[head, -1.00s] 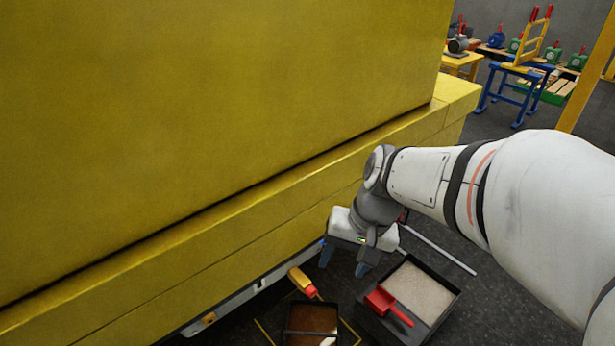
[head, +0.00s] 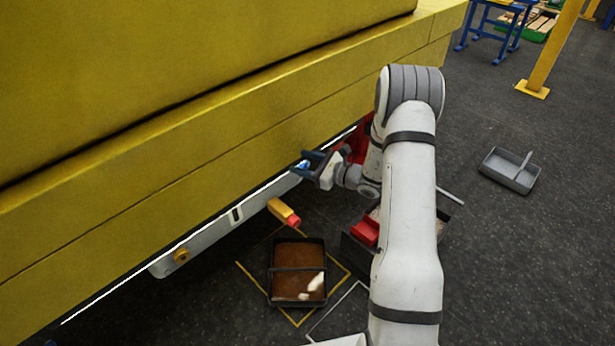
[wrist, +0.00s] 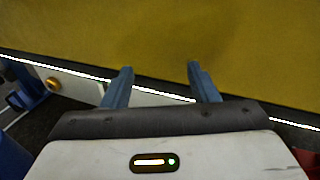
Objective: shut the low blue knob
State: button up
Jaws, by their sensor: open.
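My gripper (head: 301,167) is at the lower edge of the yellow body (head: 230,145), near the grey-white rail (head: 215,224) under it. A bright blue spot (head: 303,164) shows at its fingertips; I cannot tell whether it is the low blue knob or part of a finger. In the wrist view the two blue fingers of my gripper (wrist: 161,76) are apart with nothing seen between them but the yellow wall and rail edge. Blue shapes (wrist: 17,97) show at the left edge there, too cut off to identify. The knob is not clearly seen.
A brass round fitting (head: 181,256) sits on the rail. Below lie a yellow bottle with a red tip (head: 284,213), a black tray with brown contents (head: 298,253) and a red scoop (head: 365,231), partly behind my arm. A grey tray (head: 511,170) stands on open floor right.

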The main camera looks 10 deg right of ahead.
aim_at(307, 166)
jog(key=w+d+f+m+t+h+b, duration=0.1)
jog(key=w+d+f+m+t+h, duration=0.15)
jog(key=f, duration=0.35)
jog(key=w+d+f+m+t+h+b, duration=0.1)
jog(key=d+f+m+t, duration=0.15)
jog(key=d+f, duration=0.2)
jog(key=shift+m+g, duration=0.3)
jog(key=shift+m, duration=0.2)
jog(key=x, duration=0.2)
jog(key=b+x, duration=0.1)
jog(key=x, duration=0.2)
jog(key=f+x, duration=0.1)
jog(key=x, duration=0.1)
jog(key=shift+w+a+b, duration=0.15)
jog(key=shift+w+b, duration=0.1)
jog(key=shift+b, duration=0.15)
jog(key=shift+c, duration=0.4)
jog(key=c, duration=0.9)
